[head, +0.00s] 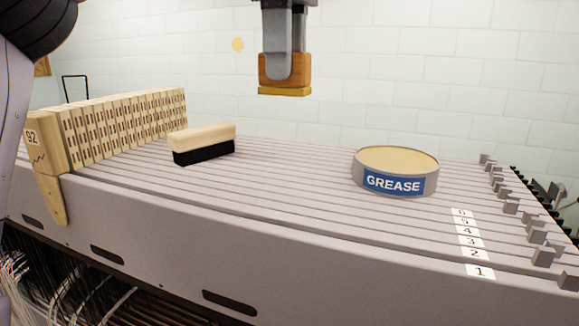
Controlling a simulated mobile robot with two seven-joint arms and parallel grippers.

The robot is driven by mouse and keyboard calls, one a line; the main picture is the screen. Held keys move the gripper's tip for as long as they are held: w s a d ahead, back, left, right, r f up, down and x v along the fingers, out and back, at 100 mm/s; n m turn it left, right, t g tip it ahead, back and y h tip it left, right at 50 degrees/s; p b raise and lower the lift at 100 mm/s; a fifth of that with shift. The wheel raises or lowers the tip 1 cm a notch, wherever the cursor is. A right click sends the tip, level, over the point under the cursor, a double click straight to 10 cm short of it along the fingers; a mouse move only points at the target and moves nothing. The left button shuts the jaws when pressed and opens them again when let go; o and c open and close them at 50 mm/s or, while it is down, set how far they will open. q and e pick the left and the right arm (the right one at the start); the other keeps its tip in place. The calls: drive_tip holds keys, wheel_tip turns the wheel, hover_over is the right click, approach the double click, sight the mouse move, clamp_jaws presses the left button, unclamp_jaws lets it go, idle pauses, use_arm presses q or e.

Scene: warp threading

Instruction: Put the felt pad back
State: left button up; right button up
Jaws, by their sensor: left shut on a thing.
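The felt pad (285,91) is a brown wooden block with a yellow layer on its underside. My left gripper (287,72) points straight down at the top middle of the head view and is shut on the block. The pad hangs level in the air, with the white wall behind it and clear of the grooved grey table. The gripper's fingers cover part of the block. My right gripper is not in view.
A round tin labelled GREASE (394,172) stands on the grooved table (300,190) at right. A black-bristled wooden brush (203,143) lies left of centre. A row of slotted wooden pieces (120,122) lines the left. Numbered labels (470,240) and grey stops (511,205) are at right.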

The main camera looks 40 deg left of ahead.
use_arm(q)
drive_tip(key=shift+f, duration=0.1)
drive_tip(key=shift+w+f, duration=0.1)
drive_tip(key=shift+f, duration=4.6)
drive_tip(key=shift+f, duration=0.1)
drive_tip(key=o, duration=0.9)
drive_tip(key=shift+f, duration=0.1)
drive_tip(key=shift+o, duration=0.2)
drive_tip(key=shift+w+a+r, duration=0.1)
drive_tip(key=shift+r, duration=1.7)
drive_tip(key=shift+w+a+r, duration=0.1)
drive_tip(key=shift+r, duration=1.7)
